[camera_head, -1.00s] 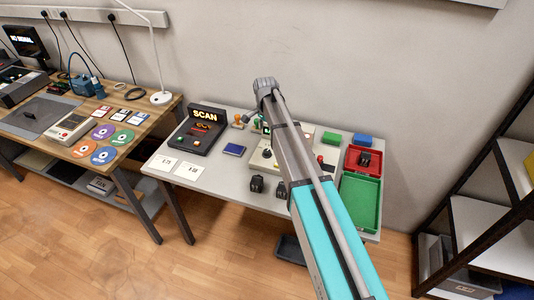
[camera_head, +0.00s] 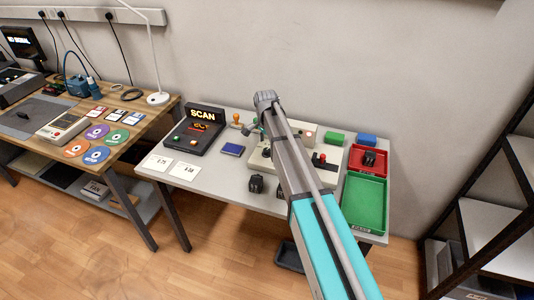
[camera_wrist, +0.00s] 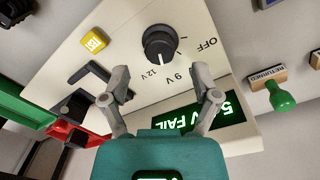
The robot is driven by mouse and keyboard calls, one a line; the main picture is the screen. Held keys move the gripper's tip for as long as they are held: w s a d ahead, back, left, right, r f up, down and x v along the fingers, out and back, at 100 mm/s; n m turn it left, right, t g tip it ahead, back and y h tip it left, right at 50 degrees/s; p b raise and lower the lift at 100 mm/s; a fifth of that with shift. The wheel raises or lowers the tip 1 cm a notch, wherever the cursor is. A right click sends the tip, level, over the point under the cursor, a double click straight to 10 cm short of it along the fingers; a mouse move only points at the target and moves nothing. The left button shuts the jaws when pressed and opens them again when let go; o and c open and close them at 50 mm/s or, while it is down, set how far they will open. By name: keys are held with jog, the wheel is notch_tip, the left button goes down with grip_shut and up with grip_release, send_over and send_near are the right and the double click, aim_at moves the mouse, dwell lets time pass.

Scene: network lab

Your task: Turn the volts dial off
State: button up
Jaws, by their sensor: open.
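The volts dial (camera_wrist: 160,42) is a round black knob on a cream tester panel (camera_wrist: 115,30) in the wrist view. A green display (camera_wrist: 205,114) shows upside-down text that ends in FAIL. My gripper (camera_wrist: 164,82) is open and empty, its two fingers apart and its tips just short of the dial in the picture. In the head view the tester (camera_head: 257,160) is partly hidden behind my arm, and the dial is hidden there.
A yellow button (camera_wrist: 94,40) and a black bracket-shaped part sit on the panel. A green-handled stamp (camera_wrist: 281,97) is at right. In the head view, a SCAN device (camera_head: 197,130) stands left, with red (camera_head: 383,152) and green (camera_head: 365,205) trays right.

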aim_at(267, 150)
jog(key=shift+f+b, duration=1.4)
jog(key=shift+f, duration=0.25)
grip_shut()
